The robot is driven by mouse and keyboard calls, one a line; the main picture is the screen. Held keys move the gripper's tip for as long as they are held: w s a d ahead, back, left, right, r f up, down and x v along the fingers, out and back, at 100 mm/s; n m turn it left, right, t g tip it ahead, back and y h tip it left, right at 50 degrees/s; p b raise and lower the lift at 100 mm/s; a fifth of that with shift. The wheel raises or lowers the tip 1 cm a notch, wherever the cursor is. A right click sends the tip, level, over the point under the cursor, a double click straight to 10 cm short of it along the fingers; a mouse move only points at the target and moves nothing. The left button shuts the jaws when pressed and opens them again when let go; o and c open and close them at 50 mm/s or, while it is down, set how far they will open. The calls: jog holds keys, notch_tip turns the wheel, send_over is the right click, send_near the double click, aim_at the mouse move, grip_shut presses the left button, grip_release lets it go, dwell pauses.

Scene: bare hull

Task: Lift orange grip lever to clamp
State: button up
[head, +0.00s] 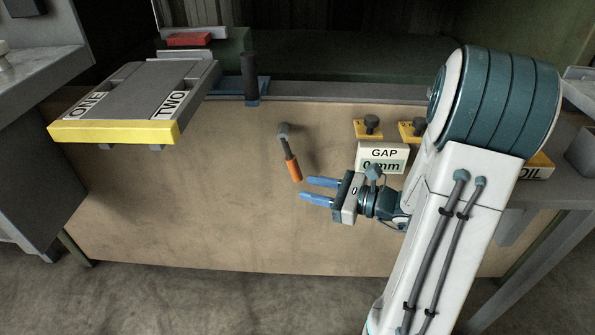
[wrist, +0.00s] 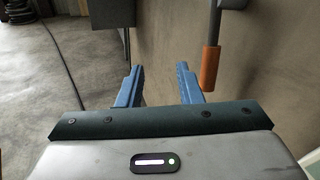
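The lever with the orange grip (head: 294,171) hangs from a grey pivot (head: 284,130) on the front of the tan panel, pointing down and slightly right. In the wrist view the orange grip (wrist: 209,68) is just beyond and to the right of the right fingertip. My gripper (head: 313,190) has two blue fingers, which are apart with nothing between them. In the head view the fingertips point left and sit just right of and below the grip's end. In the wrist view my gripper (wrist: 160,82) faces along the panel. I cannot tell whether a finger touches the grip.
A yellow-edged plate marked ONE and TWO (head: 120,132) juts out at upper left. A GAP 0 mm sign (head: 383,158) and yellow-based knobs (head: 369,128) are above and right of my gripper. A black upright handle (head: 249,78) stands behind. The floor (head: 230,300) in front is clear.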

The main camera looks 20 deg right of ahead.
jog(key=s+a+r+n+g+h+p, duration=0.3)
jog(key=s+a+r+n+g+p, duration=0.1)
jog(key=s+r+n+p, duration=0.3)
jog(key=s+a+r+n+g+h+p, duration=0.3)
jog(key=s+a+r+n+g+p, duration=0.1)
jog(key=s+r+n+g+p, duration=0.3)
notch_tip(320, 180, up, 2)
jog(key=shift+r+n+h+p, duration=0.1)
jog(key=shift+n+h+p, duration=0.2)
jog(key=shift+n+p, duration=0.8)
jog(key=shift+s, duration=0.1)
